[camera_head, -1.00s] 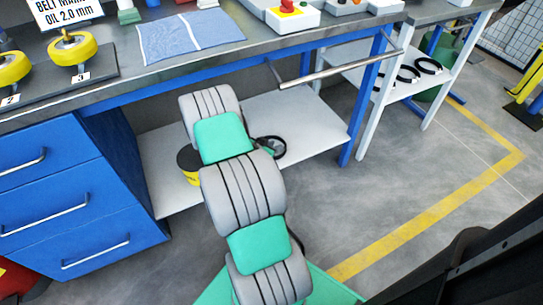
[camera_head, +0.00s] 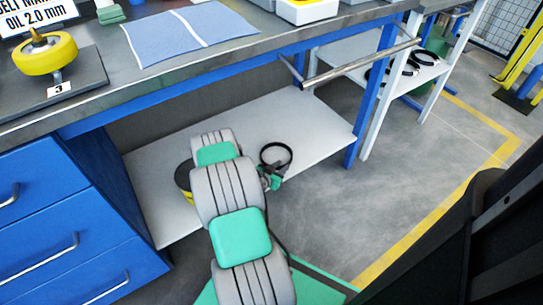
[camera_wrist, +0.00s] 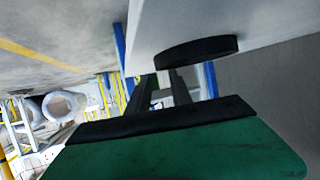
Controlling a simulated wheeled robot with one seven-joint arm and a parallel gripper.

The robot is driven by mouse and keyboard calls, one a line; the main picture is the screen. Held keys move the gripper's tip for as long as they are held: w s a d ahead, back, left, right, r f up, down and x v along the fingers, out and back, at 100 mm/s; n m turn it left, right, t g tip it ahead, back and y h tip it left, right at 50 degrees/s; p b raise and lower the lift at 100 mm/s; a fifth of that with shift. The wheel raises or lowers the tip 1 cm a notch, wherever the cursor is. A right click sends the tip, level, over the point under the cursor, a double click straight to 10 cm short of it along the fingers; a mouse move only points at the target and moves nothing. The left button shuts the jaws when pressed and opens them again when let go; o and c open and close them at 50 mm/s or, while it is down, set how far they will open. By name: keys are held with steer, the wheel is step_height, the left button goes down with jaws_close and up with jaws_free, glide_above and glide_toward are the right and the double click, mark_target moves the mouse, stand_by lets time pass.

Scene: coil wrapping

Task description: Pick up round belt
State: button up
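The round belt (camera_head: 276,146) is a black ring on the white lower shelf of the workbench, just right of my arm in the head view. In the wrist view it shows nearly edge-on as a flat dark disc (camera_wrist: 197,50) against the white shelf. My gripper (camera_head: 270,184) is at the near side of the ring in the head view. In the wrist view my gripper (camera_wrist: 162,82) shows two dark fingers with a gap between them, tips close to the belt's near edge. Whether they touch the belt I cannot tell.
A black and yellow container (camera_head: 184,178) stands on the shelf (camera_head: 318,130), partly behind my arm. Blue drawers (camera_head: 75,225) stand to the left. The bench top and its grey rail (camera_head: 362,62) are above. More dark rings lie on the side shelf (camera_head: 425,70).

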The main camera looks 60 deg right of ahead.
mark_target(288, 162)
steer(key=x, duration=0.2)
steer(key=b+x, duration=0.1)
steer(key=x, duration=0.1)
steer(key=shift+s+d+f, duration=0.25)
steer(key=shift+d+f, duration=0.05)
steer(key=shift+d+b, duration=0.3)
steer(key=shift+d, duration=0.1)
steer(key=shift+w, duration=0.1)
steer(key=shift+c, duration=0.4)
jaws_close()
